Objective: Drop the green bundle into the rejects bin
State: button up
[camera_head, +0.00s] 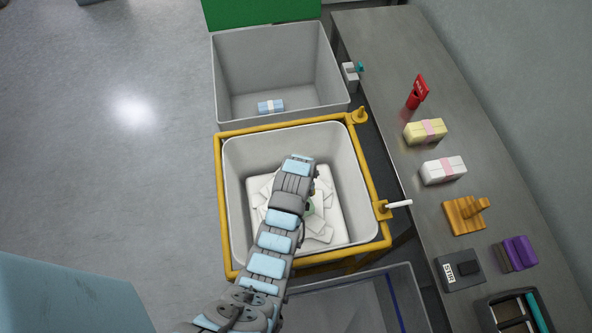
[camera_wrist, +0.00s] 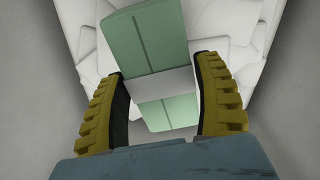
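The green bundle with a white band (camera_wrist: 158,86) shows between the fingers of my gripper (camera_wrist: 161,75) in the wrist view, turned a little against them. The fingers stand apart, with the bundle's sides close to both; I cannot tell whether they grip it. In the head view my gripper reaches down into the yellow-framed bin (camera_head: 231,185), and the arm hides the fingers. Only a scrap of green (camera_head: 310,208) shows beside the arm. White packs (camera_head: 322,222) lie inside this bin, and they also fill the background of the wrist view (camera_wrist: 232,30).
A grey bin (camera_head: 235,75) with a blue pack (camera_head: 270,107) stands behind. A clear-sided bin (camera_head: 340,305) is in front. The steel bench (camera_head: 390,60) at right carries a yellow bundle (camera_head: 426,131), a white bundle (camera_head: 443,170) and tools.

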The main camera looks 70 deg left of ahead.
jog(key=o, duration=0.3)
jog(key=shift+r, duration=0.1)
jog(key=shift+r, duration=3.65)
